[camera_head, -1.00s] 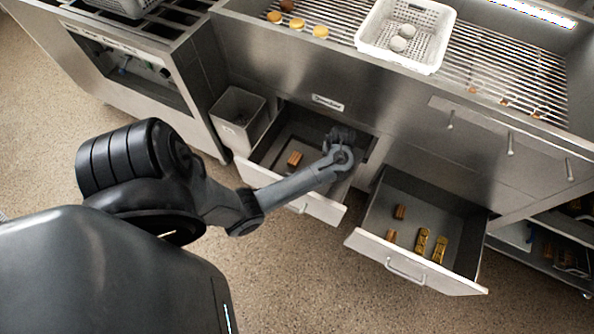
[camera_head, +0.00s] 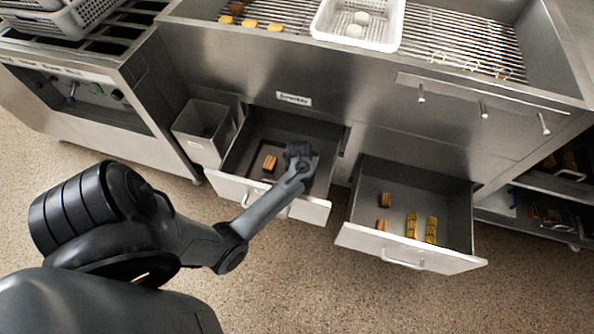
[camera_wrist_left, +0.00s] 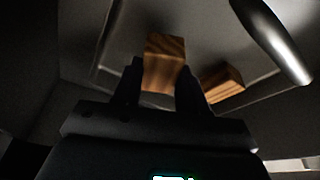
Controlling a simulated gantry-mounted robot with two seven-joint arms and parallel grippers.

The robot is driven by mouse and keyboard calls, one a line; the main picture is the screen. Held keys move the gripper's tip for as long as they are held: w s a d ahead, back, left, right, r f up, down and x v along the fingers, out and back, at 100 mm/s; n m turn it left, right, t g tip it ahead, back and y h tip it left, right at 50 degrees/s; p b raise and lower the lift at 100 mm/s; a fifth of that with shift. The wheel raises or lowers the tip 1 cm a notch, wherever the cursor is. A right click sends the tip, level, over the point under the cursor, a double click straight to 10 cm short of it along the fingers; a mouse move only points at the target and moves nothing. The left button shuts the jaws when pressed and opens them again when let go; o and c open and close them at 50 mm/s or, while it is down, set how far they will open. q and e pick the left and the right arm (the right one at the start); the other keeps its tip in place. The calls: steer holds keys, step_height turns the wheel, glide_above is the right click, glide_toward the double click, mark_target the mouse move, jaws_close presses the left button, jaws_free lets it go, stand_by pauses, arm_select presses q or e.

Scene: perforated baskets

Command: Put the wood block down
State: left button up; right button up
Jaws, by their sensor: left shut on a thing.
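My left gripper (camera_head: 299,158) is inside the open left drawer (camera_head: 318,208), low and to the right of a striped wood block (camera_head: 269,163) lying there. In the left wrist view, my left gripper (camera_wrist_left: 160,72) is shut on a wood block (camera_wrist_left: 165,60), with a dark finger on each side of it. A second wood block (camera_wrist_left: 222,83) lies just right of the fingers on the drawer floor. The held block is hidden behind the gripper in the head view. I cannot tell whether it touches the floor. My right gripper is not seen.
A second open drawer (camera_head: 405,255) to the right holds wood blocks (camera_head: 385,200) and yellow-gold bars (camera_head: 411,225). A grey bin (camera_head: 203,130) stands left of the left drawer. A white perforated basket (camera_head: 357,22) sits on the grill above. A metal handle (camera_wrist_left: 270,35) is close in the wrist view.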

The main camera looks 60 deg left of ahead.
arm_select(q)
steer(key=shift+f+b, duration=0.35)
steer(key=shift+f, duration=0.6)
steer(key=shift+r, duration=0.1)
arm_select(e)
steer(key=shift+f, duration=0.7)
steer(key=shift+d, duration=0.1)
arm_select(q)
steer(key=o, duration=1.1)
steer(key=shift+f, duration=0.2)
steer(key=shift+c, duration=0.2)
steer(key=shift+r, duration=0.15)
